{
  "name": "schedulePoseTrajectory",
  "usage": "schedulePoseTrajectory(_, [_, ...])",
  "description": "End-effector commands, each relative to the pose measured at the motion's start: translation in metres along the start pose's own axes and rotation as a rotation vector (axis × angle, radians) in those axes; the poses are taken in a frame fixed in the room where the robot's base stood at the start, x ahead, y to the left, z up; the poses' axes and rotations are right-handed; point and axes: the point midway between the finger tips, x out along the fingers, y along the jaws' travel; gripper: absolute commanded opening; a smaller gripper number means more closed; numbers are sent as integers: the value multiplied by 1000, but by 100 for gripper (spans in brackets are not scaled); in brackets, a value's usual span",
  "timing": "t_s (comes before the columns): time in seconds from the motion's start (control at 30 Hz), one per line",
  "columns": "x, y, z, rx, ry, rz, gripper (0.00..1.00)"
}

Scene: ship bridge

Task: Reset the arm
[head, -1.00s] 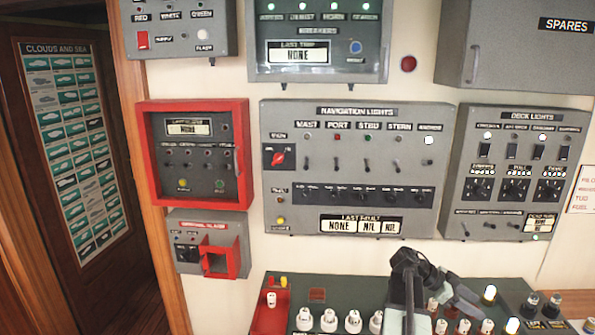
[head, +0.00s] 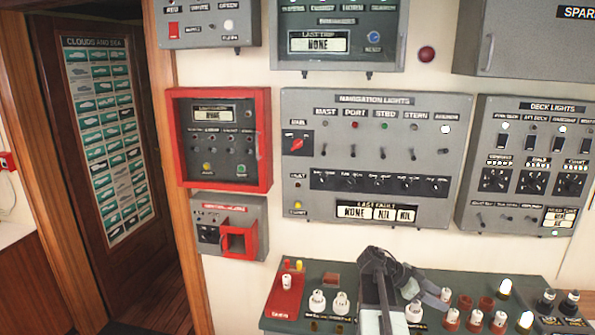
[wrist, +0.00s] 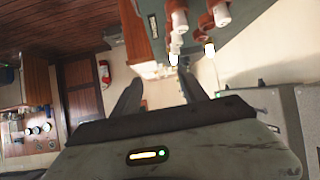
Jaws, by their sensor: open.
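My arm (head: 375,290) rises from the bottom edge of the head view, in front of the green console. It bends at the top, and my gripper (head: 428,290) points right and down above the console's bulbs. In the wrist view my gripper (wrist: 160,94) has its two dark fingers spread apart. Nothing is held between them. The fingertips are small and partly lost against the white bulbs in the head view.
The green console (head: 335,275) holds several white and red bulbs near my arm. Above are the navigation lights panel (head: 365,165), deck lights panel (head: 525,180) and red-framed box (head: 218,182). A doorway with a cloud chart (head: 108,140) is at left.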

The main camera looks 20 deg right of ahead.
Motion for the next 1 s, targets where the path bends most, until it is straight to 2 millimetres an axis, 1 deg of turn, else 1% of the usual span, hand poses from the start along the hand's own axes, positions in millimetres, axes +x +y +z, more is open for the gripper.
schedulePoseTrajectory(0.03, [-15,-4,25,-20,-20,-32,51])
schedulePoseTrajectory(0.07, [-26,-6,38,-33,-34,-51,51])
schedulePoseTrajectory(0.1, [-42,-9,59,-60,-60,-80,51])
schedulePoseTrajectory(0.17, [-68,-10,95,-120,-105,-128,51])
schedulePoseTrajectory(0.2, [-89,-9,123,-178,-144,-164,51])
schedulePoseTrajectory(0.27, [-120,-3,166,-286,-207,-221,51])
schedulePoseTrajectory(0.3, [-141,3,194,-368,-248,-260,51])
schedulePoseTrajectory(0.37, [-171,16,235,-504,-312,-320,51])
schedulePoseTrajectory(0.4, [-190,26,261,-602,-353,-362,51])
schedulePoseTrajectory(0.47, [-219,46,298,-762,-415,-432,51])
schedulePoseTrajectory(0.5, [-237,61,322,-879,-456,-483,51])
schedulePoseTrajectory(0.57, [-263,88,355,-1072,-522,-573,51])
schedulePoseTrajectory(0.6, [-280,107,374,-1213,-567,-644,51])
schedulePoseTrajectory(0.63, [-290,121,385,-1324,-603,-704,51])
schedulePoseTrajectory(0.7, [-305,140,395,-1525,-661,-832,51])
schedulePoseTrajectory(0.77, [-315,150,402,-1657,-680,-929,51])
schedulePoseTrajectory(0.83, [-321,153,406,-1764,-668,-1006,51])
schedulePoseTrajectory(0.9, [-322,153,406,-1831,-640,-1044,51])
schedulePoseTrajectory(1.0, [-321,153,406,-1864,-622,-1062,51])
